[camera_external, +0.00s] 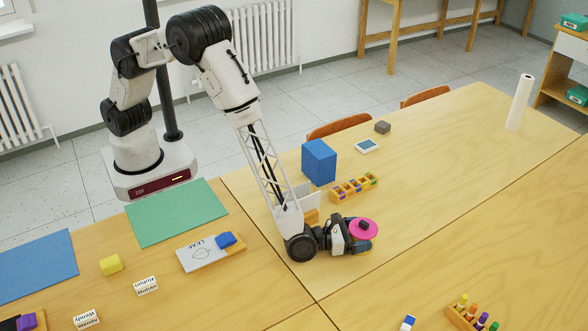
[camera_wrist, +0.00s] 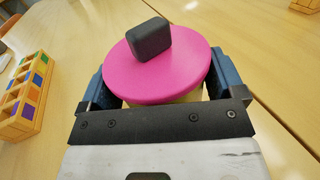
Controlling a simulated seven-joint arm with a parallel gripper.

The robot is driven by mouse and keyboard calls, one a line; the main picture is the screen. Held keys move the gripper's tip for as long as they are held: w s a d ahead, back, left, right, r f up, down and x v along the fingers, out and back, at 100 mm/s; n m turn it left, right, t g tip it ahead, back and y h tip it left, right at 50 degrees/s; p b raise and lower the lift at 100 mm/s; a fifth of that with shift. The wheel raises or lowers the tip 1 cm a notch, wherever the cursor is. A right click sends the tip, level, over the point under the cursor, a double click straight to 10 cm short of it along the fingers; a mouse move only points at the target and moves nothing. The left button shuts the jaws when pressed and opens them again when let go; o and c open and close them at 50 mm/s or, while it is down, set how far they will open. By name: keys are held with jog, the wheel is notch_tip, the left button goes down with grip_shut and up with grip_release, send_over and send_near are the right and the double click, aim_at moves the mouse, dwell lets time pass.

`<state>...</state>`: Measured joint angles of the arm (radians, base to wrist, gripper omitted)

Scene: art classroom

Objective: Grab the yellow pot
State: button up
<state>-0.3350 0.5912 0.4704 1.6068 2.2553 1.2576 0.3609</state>
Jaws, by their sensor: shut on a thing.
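The yellow pot shows in the wrist view as a pale yellow strip (camera_wrist: 190,97) beneath a wide pink lid (camera_wrist: 140,80) with a dark block-like knob (camera_wrist: 149,40). The lid hides most of its body. My gripper (camera_wrist: 158,85) has its blue fingers on opposite sides of the pot, under the lid, and is shut on it. In the external view, my gripper (camera_external: 357,238) is low over the table's near part, with the pink lid (camera_external: 360,231) between its fingers. I cannot tell whether the pot touches the table.
A wooden rack with coloured compartments (camera_external: 354,187) and a blue box (camera_external: 319,162) stand behind the pot. A rack of coloured pegs (camera_external: 470,315) is at the front right. A board with a leaf drawing (camera_external: 205,253) lies left. The table right of the pot is clear.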

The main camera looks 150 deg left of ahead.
jog(key=c, duration=0.5)
jog(key=shift+r, duration=0.1)
jog(key=shift+r, duration=0.2)
jog(key=shift+r, duration=4.8)
